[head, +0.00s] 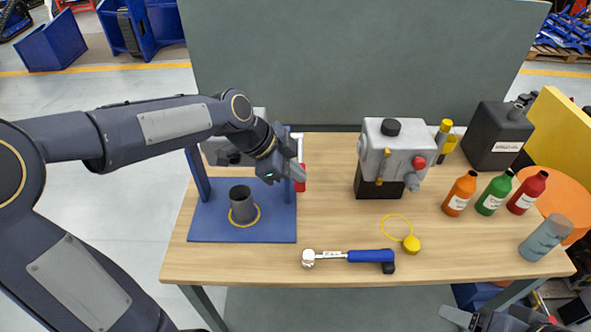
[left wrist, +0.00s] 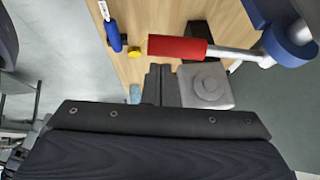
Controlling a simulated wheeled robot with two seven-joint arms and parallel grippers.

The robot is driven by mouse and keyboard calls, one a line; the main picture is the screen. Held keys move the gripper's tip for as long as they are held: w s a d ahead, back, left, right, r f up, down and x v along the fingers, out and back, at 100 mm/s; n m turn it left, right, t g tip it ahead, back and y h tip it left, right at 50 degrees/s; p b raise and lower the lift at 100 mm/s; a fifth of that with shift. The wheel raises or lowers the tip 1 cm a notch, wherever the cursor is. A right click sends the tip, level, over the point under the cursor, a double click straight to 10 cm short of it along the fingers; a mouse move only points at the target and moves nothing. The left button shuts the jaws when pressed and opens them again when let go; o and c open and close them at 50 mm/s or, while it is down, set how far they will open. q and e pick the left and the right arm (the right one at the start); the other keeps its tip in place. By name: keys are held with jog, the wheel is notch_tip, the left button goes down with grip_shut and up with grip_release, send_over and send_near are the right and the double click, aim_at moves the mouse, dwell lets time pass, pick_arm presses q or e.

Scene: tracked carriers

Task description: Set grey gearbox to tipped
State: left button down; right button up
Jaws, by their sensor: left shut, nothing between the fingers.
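The grey gearbox (head: 397,150) sits on a black block at the back middle of the table. My right gripper (head: 492,320) is partly cut off at the bottom edge.
A blue press frame (head: 202,225) with a dark cup stands left. A blue-handled wrench (head: 350,256) and a yellow cap with ring (head: 411,244) lie in front. Several bottles and a dark canister (head: 496,140) stand right. A grey panel (head: 300,60) rises behind.

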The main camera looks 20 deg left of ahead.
aim_at(296, 186)
pick_arm(q)
jog(key=shift+f, duration=0.3)
jog(key=shift+f+b, duration=0.2)
jog(key=shift+b, duration=0.1)
notch_tip(296, 186, down, 4)
jog(key=m+t+b, duration=0.1)
jog(key=t+b, duration=0.1)
jog(key=b, duration=0.7)
jog(key=shift+r+y, duration=0.1)
jog(key=shift+y, duration=0.2)
jog(key=shift+t+b, duration=0.3)
jog(key=shift+b, duration=0.2)
jog(key=shift+r, duration=0.1)
